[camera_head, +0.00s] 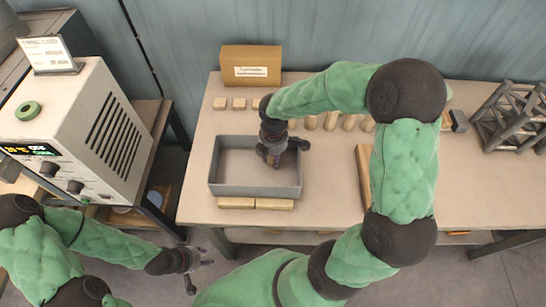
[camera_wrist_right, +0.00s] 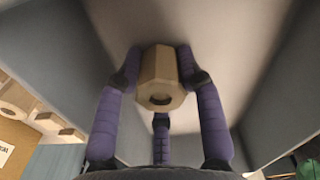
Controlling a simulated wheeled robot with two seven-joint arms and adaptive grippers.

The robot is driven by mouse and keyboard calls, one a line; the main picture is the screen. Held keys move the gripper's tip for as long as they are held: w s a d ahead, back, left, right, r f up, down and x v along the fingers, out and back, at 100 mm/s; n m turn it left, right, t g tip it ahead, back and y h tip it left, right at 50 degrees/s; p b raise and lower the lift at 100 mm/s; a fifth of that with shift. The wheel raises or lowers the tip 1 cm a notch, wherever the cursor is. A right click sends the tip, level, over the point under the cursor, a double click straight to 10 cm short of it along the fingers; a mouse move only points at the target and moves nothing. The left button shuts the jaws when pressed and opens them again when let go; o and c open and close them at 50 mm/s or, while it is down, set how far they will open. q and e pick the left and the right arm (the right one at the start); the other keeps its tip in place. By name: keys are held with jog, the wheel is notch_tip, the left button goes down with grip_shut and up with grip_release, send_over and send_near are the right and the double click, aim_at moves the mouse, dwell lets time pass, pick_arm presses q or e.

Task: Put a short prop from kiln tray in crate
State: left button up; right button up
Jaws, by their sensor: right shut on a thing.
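My right gripper (camera_head: 272,150) points down inside the grey crate (camera_head: 255,191), which stands at the left of the table. In the right wrist view, its purple fingers (camera_wrist_right: 160,80) are shut around a short tan prop (camera_wrist_right: 161,98) with a faceted side and a dark slot in its end. The crate's walls rise on both sides, and its pale floor is close behind the prop. I cannot tell whether the prop touches the floor. My left gripper (camera_head: 195,268) is open and empty, low in front of the table's left edge. My right arm hides part of the table.
Several tan props (camera_head: 330,121) stand in a row behind my right arm. Small blocks (camera_head: 239,103) and a labelled cardboard box (camera_head: 251,66) are behind the crate. Two tan bars (camera_head: 236,203) lie before it. A grey frame rack (camera_head: 510,115) stands right; a control box (camera_head: 85,125) stands left.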

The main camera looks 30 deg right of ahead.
jog(key=shift+f, duration=0.2)
jog(key=o, duration=1.2)
notch_tip(320, 180, up, 12)
jog(key=p, duration=0.3)
jog(key=shift+r+p, duration=0.2)
jog(key=shift+p, duration=0.1)
